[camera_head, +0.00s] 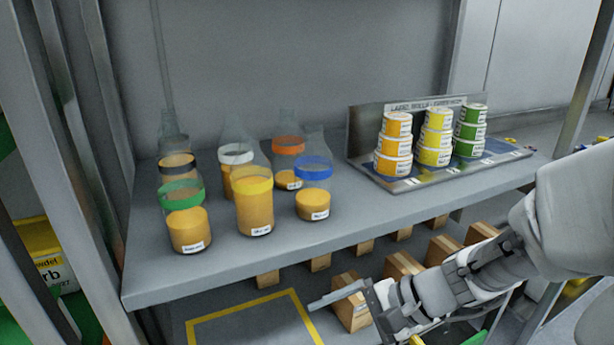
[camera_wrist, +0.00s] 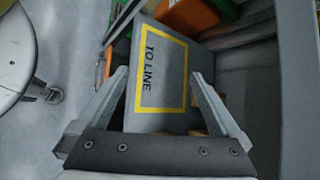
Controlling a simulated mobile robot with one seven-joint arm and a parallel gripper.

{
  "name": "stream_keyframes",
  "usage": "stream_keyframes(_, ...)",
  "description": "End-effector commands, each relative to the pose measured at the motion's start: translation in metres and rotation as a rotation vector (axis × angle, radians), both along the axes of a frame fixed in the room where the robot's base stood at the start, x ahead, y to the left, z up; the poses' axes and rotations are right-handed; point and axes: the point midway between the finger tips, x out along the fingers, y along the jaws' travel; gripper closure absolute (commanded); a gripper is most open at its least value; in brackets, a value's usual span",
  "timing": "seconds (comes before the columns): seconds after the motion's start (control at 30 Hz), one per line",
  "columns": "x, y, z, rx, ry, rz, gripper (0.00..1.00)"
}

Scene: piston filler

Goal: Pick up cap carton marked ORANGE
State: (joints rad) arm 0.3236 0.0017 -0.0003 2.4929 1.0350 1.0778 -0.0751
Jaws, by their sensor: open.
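Several brown cardboard cartons stand in two rows on the lower shelf, among them a near one (camera_head: 352,312), one behind it to the right (camera_head: 403,267) and a back-row one (camera_head: 320,263). No carton marking is readable, so I cannot tell which is ORANGE. My gripper (camera_head: 340,298) is open and empty at the lower shelf, by the near carton; in the head view it partly covers that carton. In the wrist view, the two fingers of my gripper (camera_wrist: 158,76) are spread over a yellow-outlined panel marked TO LINE (camera_wrist: 162,65). A sliver of brown (camera_wrist: 198,133) shows beside the right finger.
The upper shelf (camera_head: 330,230) overhangs the cartons and hides the tops of the back row. It bears several jars with coloured bands (camera_head: 254,208) and a display stand (camera_head: 404,186) of stacked tubs. The yellow-outlined area (camera_head: 250,322) on the lower shelf is bare. Grey posts (camera_head: 90,130) stand at left.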

Motion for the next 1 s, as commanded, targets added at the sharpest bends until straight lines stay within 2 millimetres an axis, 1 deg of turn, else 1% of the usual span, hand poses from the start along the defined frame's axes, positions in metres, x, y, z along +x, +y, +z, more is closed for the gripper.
stream_keyframes(0.03, 0.009, -0.001, 0.003, 0.074, 0.05, -0.079, 0.0)
stream_keyframes(0.17, 0.036, -0.009, 0.0, 0.247, 0.139, -0.291, 0.0)
stream_keyframes(0.27, 0.057, -0.023, -0.005, 0.366, 0.198, -0.463, 0.0)
stream_keyframes(0.37, 0.075, -0.043, -0.014, 0.472, 0.253, -0.643, 0.0)
stream_keyframes(0.4, 0.082, -0.053, -0.019, 0.512, 0.272, -0.716, 0.0)
stream_keyframes(0.5, 0.093, -0.078, -0.034, 0.595, 0.315, -0.898, 0.0)
stream_keyframes(0.6, 0.099, -0.103, -0.051, 0.656, 0.348, -1.06, 0.0)
stream_keyframes(0.73, 0.1, -0.127, -0.069, 0.703, 0.375, -1.213, 0.0)
stream_keyframes(0.87, 0.099, -0.138, -0.08, 0.72, 0.384, -1.286, 0.0)
stream_keyframes(0.93, 0.102, -0.139, -0.084, 0.723, 0.386, -1.3, 0.0)
stream_keyframes(1.0, 0.109, -0.136, -0.09, 0.724, 0.385, -1.3, 0.0)
